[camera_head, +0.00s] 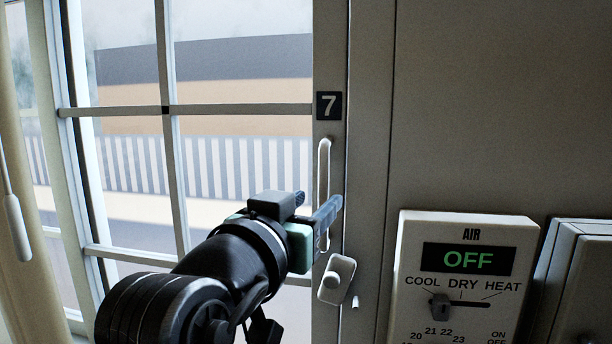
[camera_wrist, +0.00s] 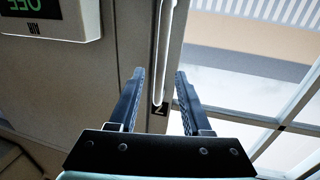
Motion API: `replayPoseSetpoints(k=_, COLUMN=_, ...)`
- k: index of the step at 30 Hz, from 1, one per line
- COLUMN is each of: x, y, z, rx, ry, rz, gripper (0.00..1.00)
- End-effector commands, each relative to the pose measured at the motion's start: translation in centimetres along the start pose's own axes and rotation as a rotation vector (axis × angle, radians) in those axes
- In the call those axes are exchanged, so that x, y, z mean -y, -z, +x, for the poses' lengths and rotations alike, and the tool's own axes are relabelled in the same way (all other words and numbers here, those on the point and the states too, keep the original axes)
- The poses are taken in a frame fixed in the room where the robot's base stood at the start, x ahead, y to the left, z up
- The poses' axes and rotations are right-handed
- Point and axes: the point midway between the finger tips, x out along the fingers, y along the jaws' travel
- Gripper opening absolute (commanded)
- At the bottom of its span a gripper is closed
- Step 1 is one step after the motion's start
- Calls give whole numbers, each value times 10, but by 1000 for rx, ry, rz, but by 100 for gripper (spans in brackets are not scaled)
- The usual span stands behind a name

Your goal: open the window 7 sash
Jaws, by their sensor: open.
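The window 7 sash (camera_head: 171,150) is a white-framed, gridded pane at the left in the head view, with a black "7" plate (camera_head: 329,105) on its right stile. A slim white vertical pull handle (camera_head: 324,160) stands on that stile below the plate. A pale latch-like piece (camera_head: 337,278) sits tilted below the handle. My gripper (camera_head: 318,204) is open in front of the handle's lower part. In the wrist view, which is upside down, the handle (camera_wrist: 163,60) shows between the spread fingers (camera_wrist: 160,75); I cannot tell how deep it lies between them.
A white air control panel (camera_head: 464,280) reading OFF is on the wall to the right, with another box (camera_head: 585,280) beside it. A beige curtain (camera_head: 14,150) and a white pull cord (camera_head: 17,225) hang at the far left. Bare wall lies above the panel.

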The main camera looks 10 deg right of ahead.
Motion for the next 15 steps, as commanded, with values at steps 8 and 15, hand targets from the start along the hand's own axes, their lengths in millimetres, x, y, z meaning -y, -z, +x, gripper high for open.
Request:
replayPoseSetpoints(k=8, x=0, y=2, z=40, rx=1, ry=0, rz=-1, gripper=48)
replayPoseSetpoints(k=15, x=0, y=0, z=47, rx=-1, ry=2, rz=1, gripper=48)
